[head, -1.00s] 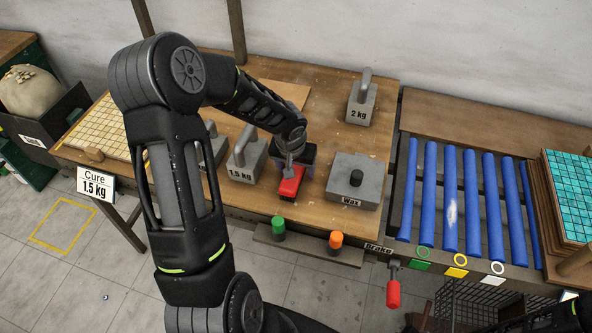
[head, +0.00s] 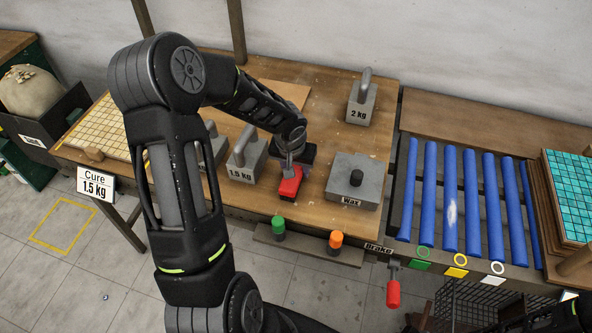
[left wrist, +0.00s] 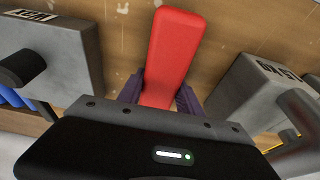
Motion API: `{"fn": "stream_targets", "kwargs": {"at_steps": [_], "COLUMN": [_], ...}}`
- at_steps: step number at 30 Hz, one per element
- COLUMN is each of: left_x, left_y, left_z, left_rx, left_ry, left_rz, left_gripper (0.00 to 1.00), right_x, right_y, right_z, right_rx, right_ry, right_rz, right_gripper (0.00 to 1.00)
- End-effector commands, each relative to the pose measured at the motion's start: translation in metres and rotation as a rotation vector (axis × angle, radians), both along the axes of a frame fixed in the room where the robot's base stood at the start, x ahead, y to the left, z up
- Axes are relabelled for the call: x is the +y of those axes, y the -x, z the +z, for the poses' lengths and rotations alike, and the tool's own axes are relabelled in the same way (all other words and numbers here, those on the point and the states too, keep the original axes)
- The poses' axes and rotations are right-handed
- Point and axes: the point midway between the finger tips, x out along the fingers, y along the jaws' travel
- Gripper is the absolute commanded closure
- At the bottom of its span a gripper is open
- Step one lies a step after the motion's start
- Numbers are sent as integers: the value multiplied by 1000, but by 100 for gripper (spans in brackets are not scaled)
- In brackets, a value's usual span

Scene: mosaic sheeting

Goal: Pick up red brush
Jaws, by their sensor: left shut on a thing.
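The red brush (head: 289,184) is at the front middle of the wooden table, between the 1.5 kg weight and the Wax block. My left gripper (head: 289,165) is over it, pointing down, and is shut on it. In the left wrist view the brush (left wrist: 172,50) shows as a long red block between the two purple-grey fingers (left wrist: 158,98). The underside of the brush is hidden, so I cannot tell whether it touches the table.
The 1.5 kg weight (head: 246,163) stands close on the left and the Wax block (head: 352,183) close on the right. The 2 kg weight (head: 361,104) stands behind. Green (head: 278,226) and orange (head: 336,240) buttons are at the front. Blue rollers (head: 450,200) lie to the right.

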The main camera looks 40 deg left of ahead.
Motion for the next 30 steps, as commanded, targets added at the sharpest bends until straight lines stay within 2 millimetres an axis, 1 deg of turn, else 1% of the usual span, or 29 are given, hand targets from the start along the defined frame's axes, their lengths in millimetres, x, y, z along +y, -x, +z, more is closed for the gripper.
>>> {"fn": "stream_targets", "kwargs": {"at_steps": [7,11,14,17,24,27,30], "left_x": [0,1,1,1,0,0,0], "left_y": [0,-1,-1,-2,-1,-1,-1], "left_z": [1,6,18,35,81,93,100], "left_rx": [-1,-2,-4,-6,-5,-4,-3], "left_ry": [0,-2,-2,-3,-1,-1,-1], "left_rz": [0,-1,1,1,1,0,-1], "left_gripper": [100,100,100,100,100,100,100], "right_x": [0,0,0,0,0,0,0], "right_y": [0,0,0,0,0,0,0], "right_z": [0,0,1,0,-2,-3,-3], "right_rx": [0,0,0,0,0,-1,-1], "right_ry": [0,0,0,0,0,-1,-1], "right_rz": [0,0,0,0,0,1,1], "right_gripper": [64,64,64,64,64,64,64]}}
